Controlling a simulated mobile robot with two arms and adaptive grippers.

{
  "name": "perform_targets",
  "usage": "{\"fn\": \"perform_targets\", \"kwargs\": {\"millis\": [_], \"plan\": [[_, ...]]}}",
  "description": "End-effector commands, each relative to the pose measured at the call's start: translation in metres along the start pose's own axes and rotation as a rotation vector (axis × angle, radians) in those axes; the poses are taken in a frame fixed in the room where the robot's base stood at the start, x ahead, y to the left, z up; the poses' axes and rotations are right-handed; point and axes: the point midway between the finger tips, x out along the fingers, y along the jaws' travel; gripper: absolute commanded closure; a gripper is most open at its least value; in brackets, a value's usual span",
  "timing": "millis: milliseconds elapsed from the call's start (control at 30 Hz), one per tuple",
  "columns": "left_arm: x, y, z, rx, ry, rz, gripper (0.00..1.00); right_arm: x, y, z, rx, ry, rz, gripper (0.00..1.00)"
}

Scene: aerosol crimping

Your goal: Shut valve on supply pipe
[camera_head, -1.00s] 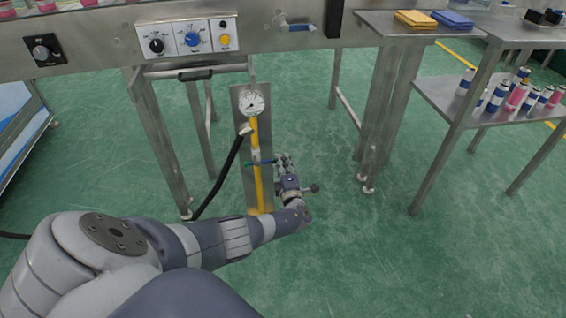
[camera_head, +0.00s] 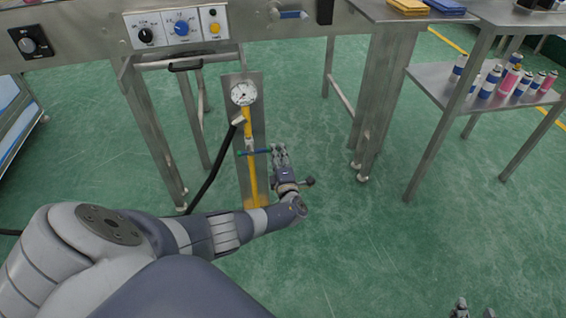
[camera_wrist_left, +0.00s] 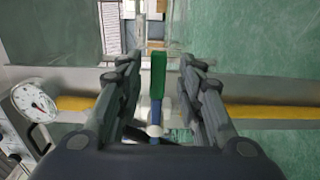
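The yellow supply pipe (camera_head: 252,185) runs up a metal backing plate, with a round gauge (camera_head: 243,93) at its top. The valve handle (camera_head: 257,151) lies crosswise over the pipe. In the left wrist view the handle (camera_wrist_left: 158,75) is green with a blue part below, and stands between my fingers with gaps on both sides. My left gripper (camera_head: 280,150) is at the handle's right end; its fingers (camera_wrist_left: 163,62) are open. The pipe also crosses the left wrist view (camera_wrist_left: 260,112). My right gripper (camera_head: 474,309) shows only as two separated fingertips at the bottom edge.
A black hose (camera_head: 212,172) joins near the gauge. The machine's control panel (camera_head: 178,28) is above, with table legs (camera_head: 153,130) to the left. A metal shelf (camera_head: 430,78) with several cans stands at right. Green floor is clear in front.

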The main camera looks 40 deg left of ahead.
Motion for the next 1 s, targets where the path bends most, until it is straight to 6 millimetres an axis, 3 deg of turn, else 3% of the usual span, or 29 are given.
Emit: {"fn": "perform_targets", "kwargs": {"millis": [633,1000], "plan": [[-0.091,-0.001,0.000,0.001,-0.002,-0.002,0.66,0.000,0.000,0.001,-0.001,-0.002,0.000,0.66],[-0.105,0.000,0.000,0.003,0.000,0.000,0.66,0.000,0.000,0.001,-0.001,-0.002,0.001,0.66]]}}
